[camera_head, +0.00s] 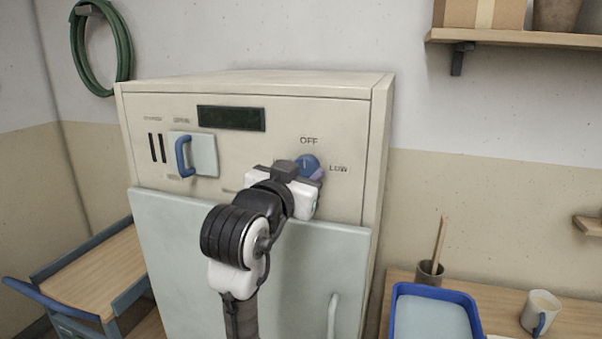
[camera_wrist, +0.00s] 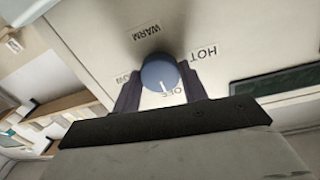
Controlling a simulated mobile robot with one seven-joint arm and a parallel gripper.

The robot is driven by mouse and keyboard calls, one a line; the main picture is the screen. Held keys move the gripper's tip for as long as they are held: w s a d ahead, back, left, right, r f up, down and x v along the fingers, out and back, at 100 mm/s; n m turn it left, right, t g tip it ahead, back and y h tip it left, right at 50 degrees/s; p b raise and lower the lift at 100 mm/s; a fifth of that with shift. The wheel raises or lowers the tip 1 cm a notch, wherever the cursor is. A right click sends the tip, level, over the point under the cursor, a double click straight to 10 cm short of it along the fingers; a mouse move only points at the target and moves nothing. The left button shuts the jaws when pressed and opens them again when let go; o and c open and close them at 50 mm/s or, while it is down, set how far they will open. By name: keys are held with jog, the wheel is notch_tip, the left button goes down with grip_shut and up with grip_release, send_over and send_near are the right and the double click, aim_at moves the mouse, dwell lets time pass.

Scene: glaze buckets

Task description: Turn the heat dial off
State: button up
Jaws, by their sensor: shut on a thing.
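The heat dial (camera_head: 308,163) is a round blue knob on the upper right of the cream cabinet's front panel. In the head view OFF is printed above it and LOW to its right. In the wrist view the dial (camera_wrist: 160,76) sits between the two dark fingers of my gripper (camera_wrist: 162,88), which is shut on it. The dial's white mark points at or very near the OFF label (camera_wrist: 166,92). WARM and HOT also show there. In the head view my gripper (camera_head: 312,172) partly hides the dial and the panel below it.
The cabinet (camera_head: 230,90) has a dark display (camera_head: 231,118), a small hatch with a blue handle (camera_head: 183,157) and a pale door (camera_head: 180,240) below. A table at right holds a blue tray (camera_head: 398,315) and a mug (camera_head: 541,309). A wooden cart (camera_head: 95,275) stands at left.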

jog(key=shift+f, duration=0.1)
jog(key=o, duration=1)
jog(key=shift+c, duration=0.2)
jog(key=shift+s, duration=0.1)
jog(key=b+v, duration=0.3)
jog(key=v, duration=1)
jog(key=shift+s, duration=0.35)
jog(key=shift+a, duration=0.1)
